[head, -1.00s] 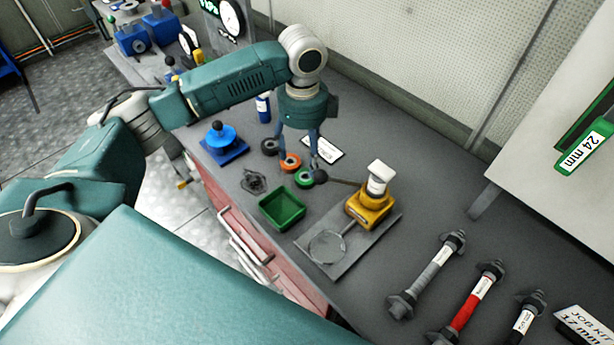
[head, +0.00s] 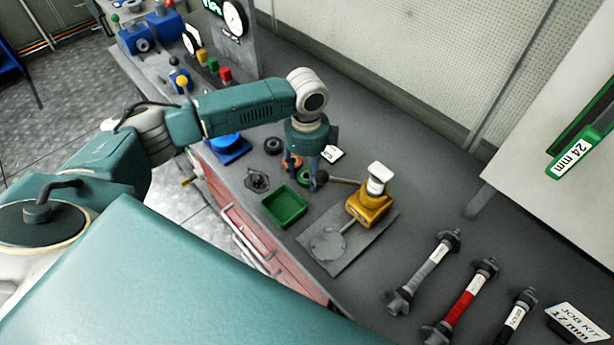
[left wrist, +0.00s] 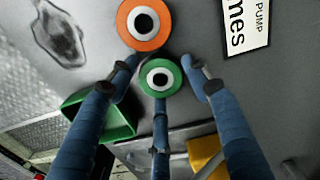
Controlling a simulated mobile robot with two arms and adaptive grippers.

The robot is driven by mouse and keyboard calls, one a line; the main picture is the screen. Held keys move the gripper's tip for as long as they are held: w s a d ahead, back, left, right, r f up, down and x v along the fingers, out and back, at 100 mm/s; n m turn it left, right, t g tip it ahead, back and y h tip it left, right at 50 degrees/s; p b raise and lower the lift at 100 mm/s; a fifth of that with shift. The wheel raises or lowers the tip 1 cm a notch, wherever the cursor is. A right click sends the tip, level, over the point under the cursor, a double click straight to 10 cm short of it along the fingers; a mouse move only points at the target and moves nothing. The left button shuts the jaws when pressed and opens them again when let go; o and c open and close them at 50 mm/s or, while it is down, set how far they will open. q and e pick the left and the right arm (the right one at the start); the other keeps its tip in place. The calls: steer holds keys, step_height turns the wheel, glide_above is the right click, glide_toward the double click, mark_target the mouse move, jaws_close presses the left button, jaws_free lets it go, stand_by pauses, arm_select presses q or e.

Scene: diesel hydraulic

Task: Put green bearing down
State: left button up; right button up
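The green bearing (head: 303,177) is a small ring on the grey bench, partly hidden by my left gripper (head: 305,174) in the head view. In the left wrist view the green bearing (left wrist: 160,78) sits between the spread blue fingers of my left gripper (left wrist: 162,72). Gaps show between the side fingertips and the ring, so the gripper looks open around it. The third finger is close below the ring, and I cannot tell whether it touches. My right gripper is in neither view.
An orange bearing (left wrist: 144,24) lies right beside the green one, with a dark ring (head: 273,146) behind. A green tray (head: 285,206) stands in front. A yellow-based press (head: 368,207) with a protruding lever is to the right. A white label card (left wrist: 246,22) lies near.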

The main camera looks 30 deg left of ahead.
arm_select(q)
steer(key=shift+r, duration=0.1)
steer(key=c, duration=0.7)
steer(key=shift+c, duration=0.2)
